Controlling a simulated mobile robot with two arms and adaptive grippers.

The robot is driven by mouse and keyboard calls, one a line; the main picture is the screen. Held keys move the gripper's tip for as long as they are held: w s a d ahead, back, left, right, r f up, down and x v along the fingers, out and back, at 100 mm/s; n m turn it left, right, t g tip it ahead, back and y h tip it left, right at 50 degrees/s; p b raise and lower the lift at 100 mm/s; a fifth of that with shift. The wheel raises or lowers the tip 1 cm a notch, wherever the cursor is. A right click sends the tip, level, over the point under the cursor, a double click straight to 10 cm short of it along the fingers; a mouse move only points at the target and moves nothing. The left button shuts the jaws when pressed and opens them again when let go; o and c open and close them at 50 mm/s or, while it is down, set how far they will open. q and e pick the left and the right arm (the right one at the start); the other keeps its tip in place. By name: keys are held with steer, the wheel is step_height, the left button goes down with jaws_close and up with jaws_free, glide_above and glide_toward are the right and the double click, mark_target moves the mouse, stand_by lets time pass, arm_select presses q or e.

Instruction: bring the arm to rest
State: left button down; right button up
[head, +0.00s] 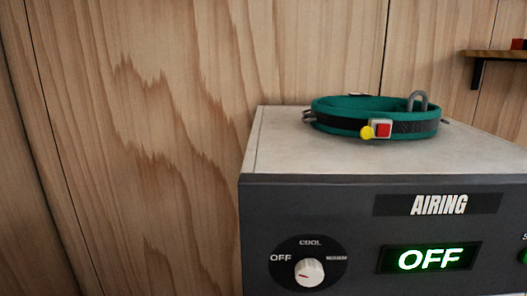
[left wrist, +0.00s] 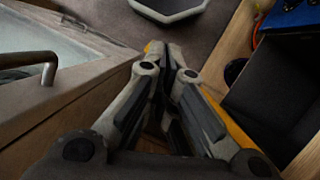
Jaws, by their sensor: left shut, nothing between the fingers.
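My left gripper (left wrist: 172,62) shows in the left wrist view. Its fingers are together at the tips with nothing between them. It hangs over a dark floor area between wooden fronts, apart from the things around it. Neither arm shows in the head view, and my right gripper is in neither view.
A teal harness belt (head: 345,123) with a red button and a yellow knob lies on a grey cabinet (head: 270,150) labelled AIRING, its display (head: 430,258) reading OFF. A shelf (head: 495,54) is at the right. The wrist view shows a metal handle (left wrist: 48,70) at left and a dark open compartment (left wrist: 285,95) at right.

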arm_select(q)
steer(key=s+d+r+m+t+h, duration=0.2)
steer(key=s+d+m+t, duration=0.2)
steer(key=s+d, duration=0.1)
steer(key=s+a+r+t+y, duration=0.2)
steer(key=s+a+r, duration=0.1)
steer(key=a, duration=0.3)
steer(key=s+a+r+t+y, duration=0.1)
steer(key=s+a+r+y, duration=0.15)
steer(key=a, duration=0.35)
step_height(320, 180, down, 34)
steer(key=s+m+g+b, duration=0.1)
steer(key=s+b, duration=0.1)
steer(key=b, duration=0.4)
steer(key=s+a+f+b, duration=0.1)
steer(key=s+f+b, duration=0.1)
steer(key=s+f, duration=0.6)
steer(key=s+a+f+g+b, duration=0.1)
steer(key=s+a+f+b, duration=0.1)
steer(key=s+f, duration=0.6)
step_height(320, 180, down, 3)
steer(key=shift+f+h+b, duration=0.1)
steer(key=shift+h+b, duration=0.25)
steer(key=shift+b, duration=0.1)
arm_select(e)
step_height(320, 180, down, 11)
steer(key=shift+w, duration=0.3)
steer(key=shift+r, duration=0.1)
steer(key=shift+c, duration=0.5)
